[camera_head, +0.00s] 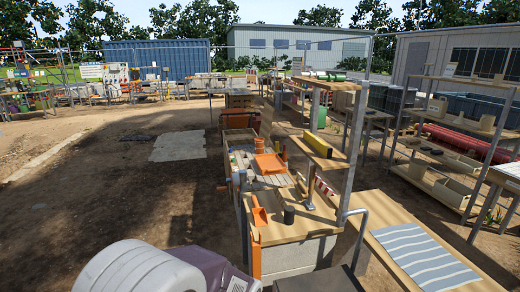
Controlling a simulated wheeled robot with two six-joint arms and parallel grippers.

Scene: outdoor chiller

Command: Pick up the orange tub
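An orange, open, tub-like thing (270,163) sits on a slatted wooden table in the middle of the head view. It is small in the picture, and I cannot tell for sure whether it is the orange tub. Another orange piece (260,215), shaped like a scoop, is at the left of the nearer wooden bench. Neither of my grippers shows in this view, and no gripper touches either orange thing.
The nearer wooden bench (298,230) holds a dark cylinder (289,214). A striped cloth (424,256) lies on a board at right. A grey ribbed object (135,268) fills the lower left. Bare ground at left is open.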

